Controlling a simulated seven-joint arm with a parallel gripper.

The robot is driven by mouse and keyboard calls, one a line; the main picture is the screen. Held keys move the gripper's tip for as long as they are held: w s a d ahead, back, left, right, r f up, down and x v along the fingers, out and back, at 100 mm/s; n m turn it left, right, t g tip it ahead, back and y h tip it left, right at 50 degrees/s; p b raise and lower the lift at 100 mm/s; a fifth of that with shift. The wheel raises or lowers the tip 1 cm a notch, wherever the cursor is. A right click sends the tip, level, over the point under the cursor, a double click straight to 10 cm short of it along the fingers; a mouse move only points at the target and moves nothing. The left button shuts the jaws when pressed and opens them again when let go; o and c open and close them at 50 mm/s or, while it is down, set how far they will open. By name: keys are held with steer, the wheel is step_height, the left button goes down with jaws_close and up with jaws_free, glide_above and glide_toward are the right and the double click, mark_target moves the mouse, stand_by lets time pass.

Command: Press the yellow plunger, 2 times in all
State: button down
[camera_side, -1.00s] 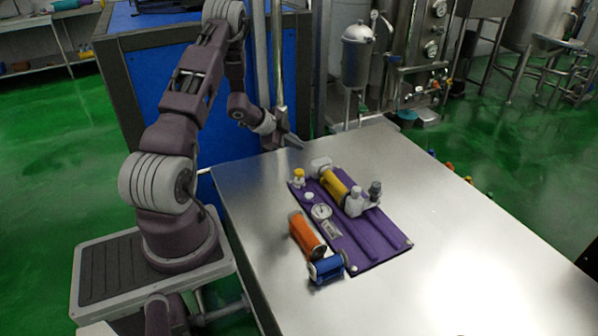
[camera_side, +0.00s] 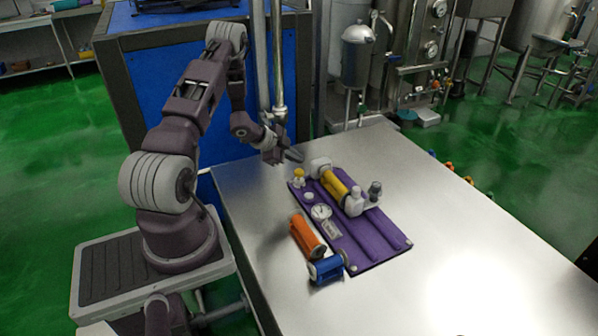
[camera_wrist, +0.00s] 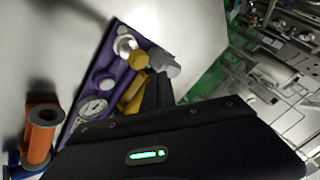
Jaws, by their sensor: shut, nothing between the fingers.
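The yellow plunger (camera_side: 299,173) stands on a white base at the far left corner of the purple mat, in the side view. In the wrist view its yellow top (camera_wrist: 138,60) shows just beyond my dark fingers. My gripper (camera_side: 293,155) is shut and empty. It hangs above the plunger, slightly behind it in the side view, with a gap between them. It also shows in the wrist view (camera_wrist: 160,85), where the fingers hide part of the mat.
The purple mat (camera_side: 372,247) holds a yellow cylinder (camera_side: 334,185), a round dial (camera_side: 321,211) and white bottles (camera_side: 355,203). An orange roller (camera_side: 306,236) and a blue roller (camera_side: 326,268) lie at its near left side. The metal table (camera_side: 470,230) is clear to the right.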

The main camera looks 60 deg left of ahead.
mark_target(301, 170)
steer(key=shift+f, duration=0.8)
stand_by(1.4)
steer(key=shift+f, duration=0.4)
steer(key=shift+f, duration=1.05)
stand_by(0.9)
steer(key=shift+r, duration=1.5)
steer(key=shift+r, duration=2.5)
